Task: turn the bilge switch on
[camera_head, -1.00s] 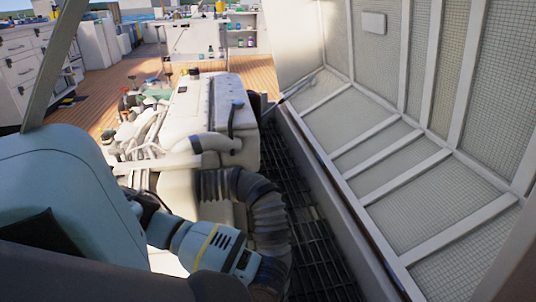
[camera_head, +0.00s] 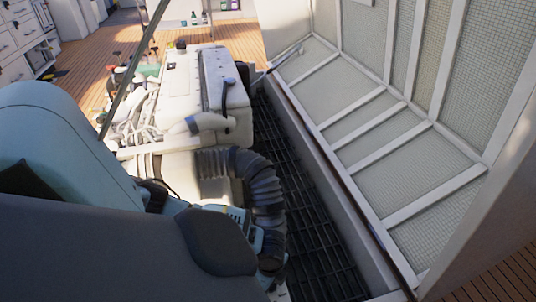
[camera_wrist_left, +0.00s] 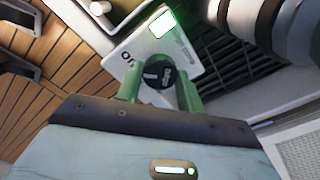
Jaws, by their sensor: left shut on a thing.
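In the left wrist view, the bilge switch (camera_wrist_left: 158,73) is a round black knob with a pale marking, set on a white panel (camera_wrist_left: 190,62). A rectangular light (camera_wrist_left: 162,24) on the panel glows green. The two green fingers of my left gripper (camera_wrist_left: 160,84) stand on either side of the knob and are shut on it. In the head view my left arm hides the switch and the gripper. My right gripper is not in view.
A white engine (camera_head: 190,85) stands in the open hatch, with a thick ribbed black hose (camera_head: 262,190) close to my left arm. A dark grating (camera_head: 300,210) runs right of it. The raised hatch lid (camera_head: 400,130) borders the right side. Wooden deck (camera_head: 100,60) lies beyond.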

